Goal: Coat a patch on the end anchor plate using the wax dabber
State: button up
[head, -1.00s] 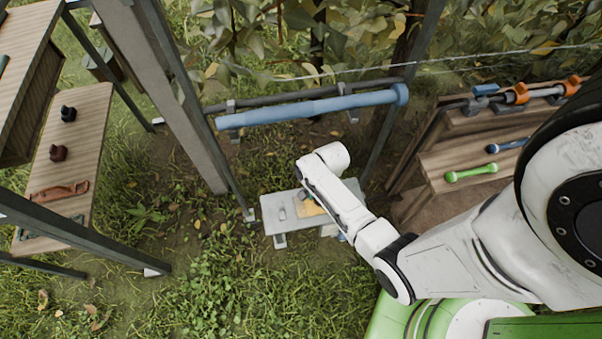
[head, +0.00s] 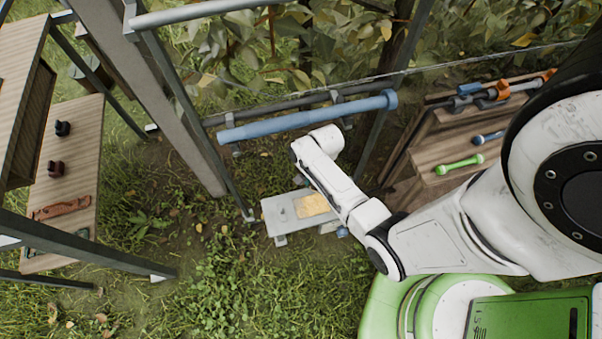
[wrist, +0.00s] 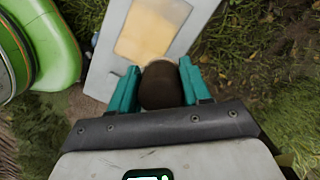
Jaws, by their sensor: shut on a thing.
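The end anchor plate appears to be the pale grey plate (head: 272,222) low over the grass in the head view, also at the top of the wrist view (wrist: 108,65). A yellow-orange rectangular patch (head: 312,205) lies on it and shows in the wrist view too (wrist: 150,25). My gripper (wrist: 160,76), with teal fingers, is shut on a dark brown rounded thing (wrist: 162,88), probably the wax dabber. In the wrist view it overlaps the plate beside the patch's near edge; I cannot tell whether it touches.
A blue bar (head: 300,120) runs above and behind the plate. A wooden rack (head: 435,160) at right holds a green handled tool (head: 460,164) and orange tools. A wooden shelf (head: 75,185) stands at left. Grey posts (head: 165,110) stand between. Foliage fills the back.

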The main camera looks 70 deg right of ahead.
notch_tip(320, 180, up, 2)
jog(key=shift+p, duration=0.6)
jog(key=shift+w+f, duration=0.1)
jog(key=shift+w, duration=0.05)
dwell(0.5)
